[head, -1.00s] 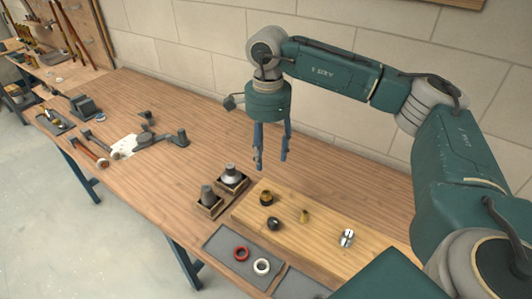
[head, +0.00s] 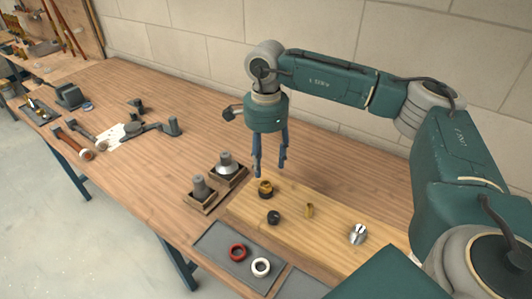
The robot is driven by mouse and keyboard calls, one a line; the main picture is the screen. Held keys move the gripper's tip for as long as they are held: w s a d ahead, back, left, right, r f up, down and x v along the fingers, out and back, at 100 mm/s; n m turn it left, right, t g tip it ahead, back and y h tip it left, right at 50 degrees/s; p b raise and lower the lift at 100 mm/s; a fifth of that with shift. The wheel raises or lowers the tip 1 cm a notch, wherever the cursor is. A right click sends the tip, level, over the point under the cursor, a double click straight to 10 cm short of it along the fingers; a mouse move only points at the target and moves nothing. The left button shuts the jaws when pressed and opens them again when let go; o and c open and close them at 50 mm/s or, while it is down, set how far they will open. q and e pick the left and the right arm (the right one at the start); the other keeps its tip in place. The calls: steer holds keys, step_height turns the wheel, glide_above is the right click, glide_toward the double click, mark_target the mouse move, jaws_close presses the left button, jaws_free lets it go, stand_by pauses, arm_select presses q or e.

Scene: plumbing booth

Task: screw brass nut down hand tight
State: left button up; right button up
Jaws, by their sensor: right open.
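My right gripper (head: 269,171) hangs pointing down over the workbench, open and empty. Its fingertips are just above and behind a dark and brass-coloured fitting (head: 265,188) on the light wooden board (head: 335,222). I cannot tell whether the brass part on that fitting is the nut. A small upright brass piece (head: 309,211) stands on the board to the right. A black round fitting (head: 273,217) and a shiny silver fitting (head: 358,234) are also on the board. My left gripper is not in view.
Two small wooden boxes with grey metal parts (head: 226,165) stand left of the board. A grey mat (head: 215,239) holds a red ring (head: 238,252) and a white ring (head: 261,267). Tools lie farther left. A block wall (head: 180,45) closes the back.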

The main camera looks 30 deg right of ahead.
mark_target(266, 183)
step_height(266, 183, down, 7)
steer(key=shift+d+f+p, duration=0.1)
steer(key=shift+p, duration=0.7)
steer(key=shift+f, duration=0.6)
steer(key=c, duration=1.3)
steer(key=shift+o, duration=0.2)
steer(key=m, duration=0.5)
steer(key=shift+f, duration=0.1)
steer(key=m, duration=0.6)
steer(key=shift+m, duration=0.4)
steer(key=o, duration=2)
